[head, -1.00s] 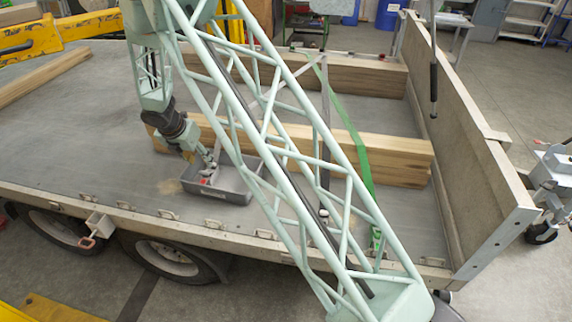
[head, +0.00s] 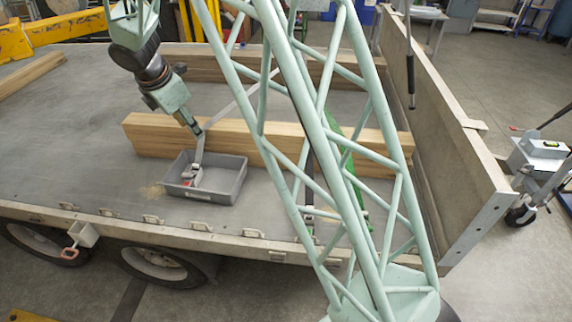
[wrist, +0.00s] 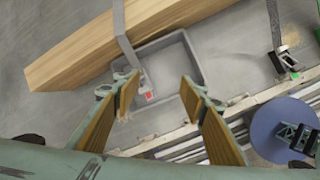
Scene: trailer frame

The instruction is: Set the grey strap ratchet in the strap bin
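The grey strap ratchet (head: 191,176), with a red part on it, lies in the left part of the grey strap bin (head: 226,191). Its grey strap (head: 199,148) runs up out of the bin and over the timber. In the wrist view the ratchet (wrist: 146,90) shows beside the left finger, inside the bin (wrist: 190,52). My gripper (head: 196,132) is above the bin, apart from the ratchet. In the wrist view my gripper (wrist: 158,88) has its two fingers spread with nothing between them. The fingers hide part of the bin.
A long timber (head: 160,134) lies right behind the bin, another (head: 200,66) farther back. A green strap (head: 352,180) and a second dark strap cross the timbers to the right. The bed's side rail (head: 130,224) runs in front. The bed left of the bin is clear.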

